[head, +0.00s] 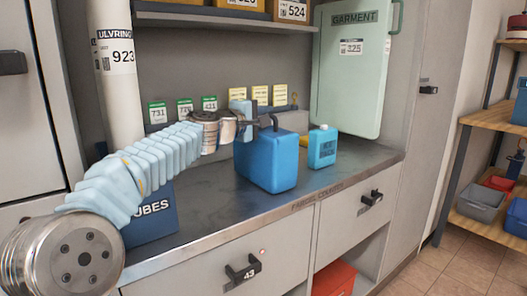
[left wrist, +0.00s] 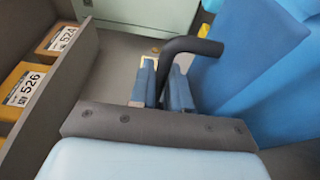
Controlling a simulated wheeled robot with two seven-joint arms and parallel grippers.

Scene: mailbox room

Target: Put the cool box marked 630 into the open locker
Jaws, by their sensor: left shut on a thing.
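A blue box (head: 268,161) with a black handle is at the middle of the counter in the head view; no number shows on the faces I see. Its blue side also fills the right of the left wrist view (left wrist: 265,75). My left gripper (head: 262,122) is at the top of this box, shut on its black handle. In the left wrist view the fingers (left wrist: 162,88) close around the dark bent handle (left wrist: 190,46). I cannot tell whether the box touches the counter. No open locker shows clearly. My right gripper is out of view.
The grey counter (head: 215,215) also holds a smaller blue jug (head: 322,148), a dark blue box (head: 152,215) and a pale green garment case (head: 352,70). A white tube (head: 118,75) stands left. An overhead shelf (head: 225,18) carries yellow boxes. Wooden shelves (head: 495,118) stand right.

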